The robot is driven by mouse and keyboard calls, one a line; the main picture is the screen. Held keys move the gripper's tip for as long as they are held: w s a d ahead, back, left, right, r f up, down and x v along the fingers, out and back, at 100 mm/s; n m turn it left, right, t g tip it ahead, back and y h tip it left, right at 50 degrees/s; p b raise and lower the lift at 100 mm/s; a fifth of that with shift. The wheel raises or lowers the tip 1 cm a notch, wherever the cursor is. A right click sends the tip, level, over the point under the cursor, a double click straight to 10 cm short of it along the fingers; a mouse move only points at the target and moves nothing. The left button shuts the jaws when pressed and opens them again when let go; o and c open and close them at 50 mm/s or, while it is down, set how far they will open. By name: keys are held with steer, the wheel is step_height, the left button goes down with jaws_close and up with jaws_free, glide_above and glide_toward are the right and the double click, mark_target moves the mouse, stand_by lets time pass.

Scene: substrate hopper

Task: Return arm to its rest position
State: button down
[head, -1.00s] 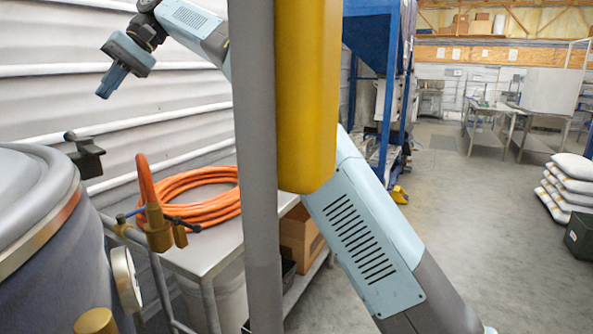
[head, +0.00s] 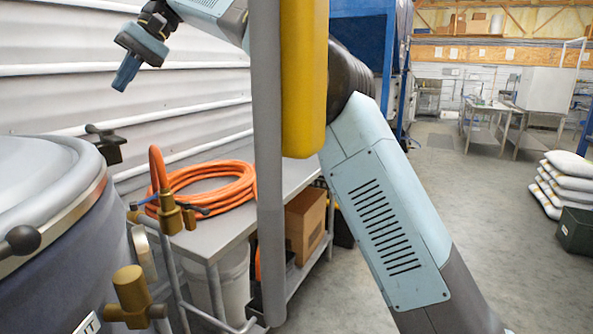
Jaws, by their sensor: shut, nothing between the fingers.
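My gripper (head: 127,72) is at the upper left in the head view, at the end of my raised arm. Its blue fingers point down and a little left, and they look closed together with nothing held. It hangs in front of the white ribbed wall (head: 60,98), above and apart from the steel table and the drum. My arm's pale blue lower link (head: 385,215) slants up from the bottom right, and part of the arm is hidden behind a grey post and a yellow padded piece.
A large grey lidded drum (head: 50,255) stands at left. A coiled orange hose (head: 205,203) lies on a steel table (head: 235,228), with a cardboard box (head: 305,222) below. A blue frame (head: 358,40) stands behind. White sacks (head: 570,175) are stacked at right. The floor (head: 490,220) between is clear.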

steer(key=s+d+f+m+t+h, duration=0.1)
steer(key=d+f+m+t, duration=0.2)
steer(key=d, duration=1.4)
steer(key=s+d+f+m+t+h, duration=0.15)
steer(key=d+t, duration=0.25)
steer(key=d, duration=1.3)
steer(key=s+d+f+m+t+h, duration=0.1)
steer(key=s+d+f, duration=0.5)
steer(key=d, duration=0.2)
steer(key=s+d+f+m+t+h, duration=0.1)
steer(key=s+d+f+m, duration=0.1)
steer(key=s+d+f, duration=0.4)
steer(key=s+d+f+m+t+h, duration=0.1)
steer(key=s+d+f, duration=0.5)
steer(key=d, duration=0.5)
steer(key=shift+d, duration=0.15)
steer(key=shift+f+m, duration=0.1)
steer(key=shift+m, duration=0.15)
